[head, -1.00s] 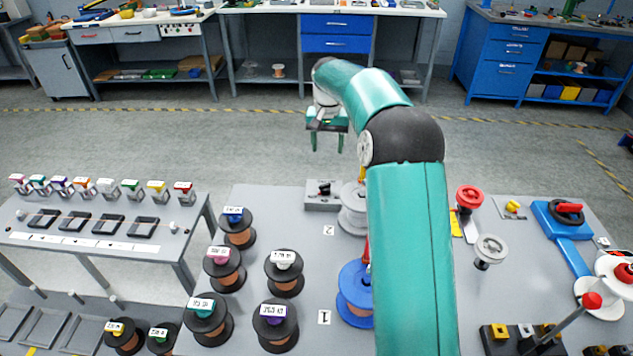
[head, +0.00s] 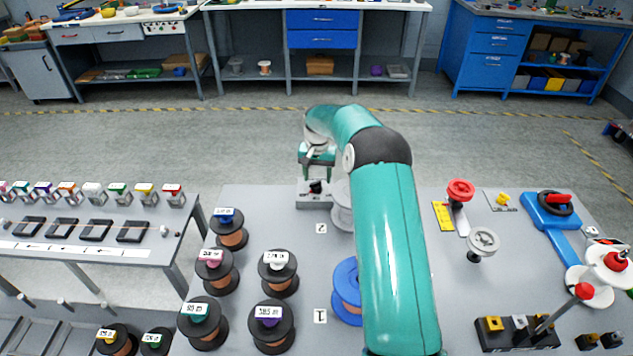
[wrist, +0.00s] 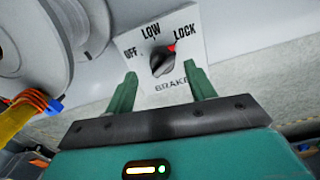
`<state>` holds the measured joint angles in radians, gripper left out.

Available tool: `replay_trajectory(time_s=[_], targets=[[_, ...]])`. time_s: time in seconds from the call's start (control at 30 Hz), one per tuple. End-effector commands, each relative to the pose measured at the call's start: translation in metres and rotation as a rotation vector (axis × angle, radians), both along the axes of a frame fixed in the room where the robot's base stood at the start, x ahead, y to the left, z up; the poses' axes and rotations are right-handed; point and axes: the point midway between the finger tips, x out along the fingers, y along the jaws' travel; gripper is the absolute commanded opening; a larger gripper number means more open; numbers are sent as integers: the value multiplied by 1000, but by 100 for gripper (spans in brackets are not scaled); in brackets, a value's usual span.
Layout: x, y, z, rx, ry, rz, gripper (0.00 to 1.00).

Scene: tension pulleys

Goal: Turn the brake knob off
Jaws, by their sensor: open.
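The brake knob (wrist: 163,62) is a dark dial with a red pointer tip on a white plate (wrist: 187,90) marked OFF, LOW, LOCK and BRAKE. In the wrist view its red tip points toward LOCK. In the head view the knob (head: 316,187) sits on a small grey box (head: 313,201) at the table's far edge. My gripper (wrist: 162,88) is open and empty; its two green fingers stand on either side of the knob's lower part in the wrist view. I cannot tell whether they touch it. In the head view my gripper (head: 316,172) is just above and behind the box.
A white pulley (head: 341,208) stands right beside the brake box, and its discs fill the upper left of the wrist view. A blue spool (head: 345,290) is nearer. Several labelled spools stand to the left. A red knob (head: 460,190) and grey handwheel (head: 484,242) are to the right.

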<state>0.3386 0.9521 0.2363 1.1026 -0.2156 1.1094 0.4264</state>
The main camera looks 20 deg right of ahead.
Motion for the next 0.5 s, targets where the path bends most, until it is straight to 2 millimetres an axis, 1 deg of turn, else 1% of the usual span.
replay_trajectory(time_s=[0.03,0.1,0.2,0.3,0.5], targets=[[0,2,-9,2,2,2,55],[1,2,-18,2,2,2,55],[2,2,-26,1,0,2,55],[2,3,-30,1,-1,2,55],[2,2,-30,1,-1,2,55]])
